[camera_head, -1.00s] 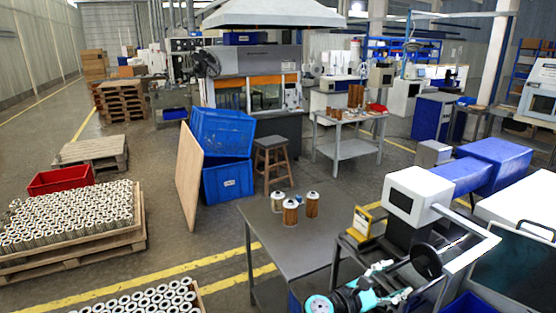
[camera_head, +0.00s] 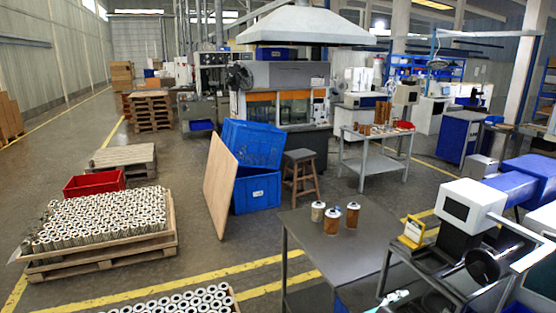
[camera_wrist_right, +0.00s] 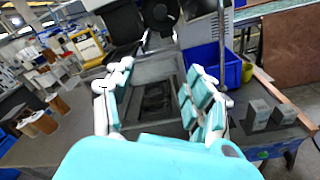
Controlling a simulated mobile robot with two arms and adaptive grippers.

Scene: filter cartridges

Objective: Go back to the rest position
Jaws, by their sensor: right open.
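My right gripper (camera_wrist_right: 160,95) shows in the wrist view with its two teal and white fingers spread apart and nothing between them. In the head view only a small teal and white piece of my right arm shows at the bottom edge. My left gripper is in neither view. Three filter cartridges, one paler (camera_head: 318,211) and two brown (camera_head: 332,221) (camera_head: 352,215), stand upright on the dark table (camera_head: 345,248). Brown cartridges (camera_wrist_right: 42,123) also show at the left of the wrist view, apart from the gripper.
A white and blue machine (camera_head: 470,205) and a yellow-framed stand (camera_head: 413,231) are at the right. A pallet (camera_head: 100,262) of many cartridges is at the left. Blue crates (camera_head: 256,190), a leaning wooden board (camera_head: 220,185) and a stool (camera_head: 300,170) stand behind the table.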

